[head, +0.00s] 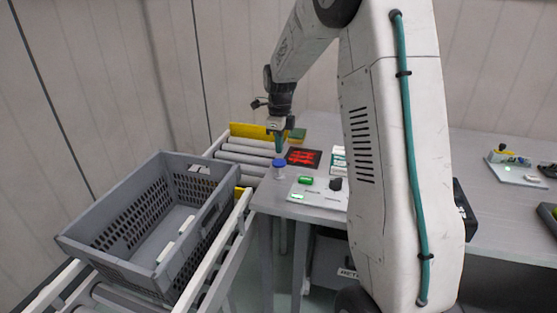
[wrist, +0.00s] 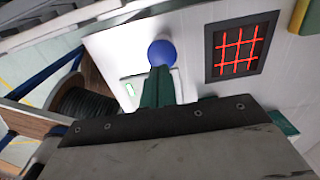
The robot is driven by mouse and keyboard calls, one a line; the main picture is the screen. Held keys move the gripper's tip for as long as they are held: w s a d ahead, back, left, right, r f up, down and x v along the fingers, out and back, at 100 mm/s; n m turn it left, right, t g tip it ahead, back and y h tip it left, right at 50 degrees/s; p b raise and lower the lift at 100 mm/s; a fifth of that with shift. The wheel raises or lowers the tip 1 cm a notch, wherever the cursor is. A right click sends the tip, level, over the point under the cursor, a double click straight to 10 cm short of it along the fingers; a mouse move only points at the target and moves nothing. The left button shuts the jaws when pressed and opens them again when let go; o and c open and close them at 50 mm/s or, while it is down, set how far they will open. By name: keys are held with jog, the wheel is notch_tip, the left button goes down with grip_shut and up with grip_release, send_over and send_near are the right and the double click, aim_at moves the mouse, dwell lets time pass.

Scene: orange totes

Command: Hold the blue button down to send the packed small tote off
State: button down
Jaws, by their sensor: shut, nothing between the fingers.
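The blue button (head: 279,163) is a round cap on a pale post at the bench's left edge, and it also shows in the wrist view (wrist: 162,52). My gripper (head: 279,150) points down just above the blue button, its green fingers together and empty. In the wrist view the fingertips (wrist: 159,72) overlap the button's lower edge; I cannot tell whether they touch it or whether it is pressed in. A grey slatted tote (head: 128,192) with a few white items inside sits on the roller conveyor at the left.
A dark panel with a red grid (head: 303,157) lies beside the button. A control plate (head: 318,196) carries a green button (head: 306,181) and a black knob (head: 336,184). A yellow plate (head: 252,131) stands at the conveyor's far end. Bare rollers (head: 246,151) lie beyond the tote.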

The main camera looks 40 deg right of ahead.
aim_at(279, 161)
notch_tip(279, 161, up, 7)
dwell(0.8)
jog(key=s+a+r+n, duration=0.1)
jog(key=s+a+n, duration=0.5)
jog(key=s+n, duration=0.3)
jog(key=s+a+r+n+t, duration=0.1)
jog(key=s+a+n, duration=0.6)
jog(key=s+n, duration=0.3)
jog(key=s+a+r+n, duration=0.2)
jog(key=s+a+n, duration=0.4)
jog(key=s, duration=1)
jog(key=n, duration=0.3)
jog(key=shift+a, duration=0.25)
jog(key=shift+s, duration=0.1)
